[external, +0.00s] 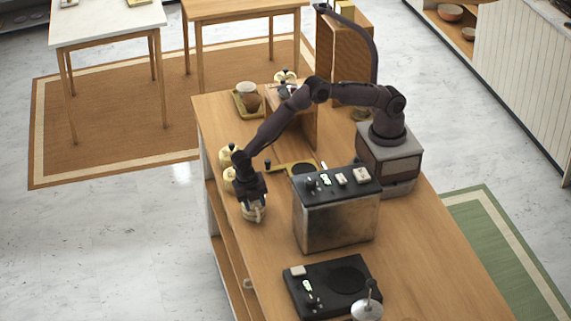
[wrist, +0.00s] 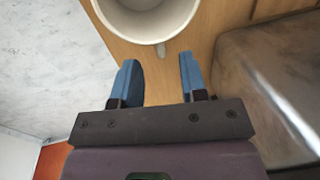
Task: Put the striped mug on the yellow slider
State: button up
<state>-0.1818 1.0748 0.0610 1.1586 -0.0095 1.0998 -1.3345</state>
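A pale mug (external: 254,214) with a darker band stands on the wooden counter below my gripper; it looks like the striped mug. In the wrist view the white mug (wrist: 148,22) is cut off by the top edge, its small handle pointing toward the fingers. My gripper (wrist: 158,80) is open and empty, with its blue fingertips apart and short of the mug's rim. In the external view my gripper (external: 252,195) hides part of the mug. A flat yellow piece (external: 283,168) with a dark knob lies further back on the counter; it seems to be the yellow slider.
A metal machine (external: 333,222) with a dark top stands right of the mug. Pale round pots (external: 228,155) stand behind it near the left edge. A yellow tray (external: 238,103) holding cups is at the back. A black scale-like unit (external: 325,288) is in front.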

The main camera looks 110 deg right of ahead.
aim_at(258, 211)
jog(key=f, duration=0.2)
jog(key=s+f, duration=0.1)
jog(key=f, duration=0.1)
jog(key=shift+f, duration=0.1)
grip_shut()
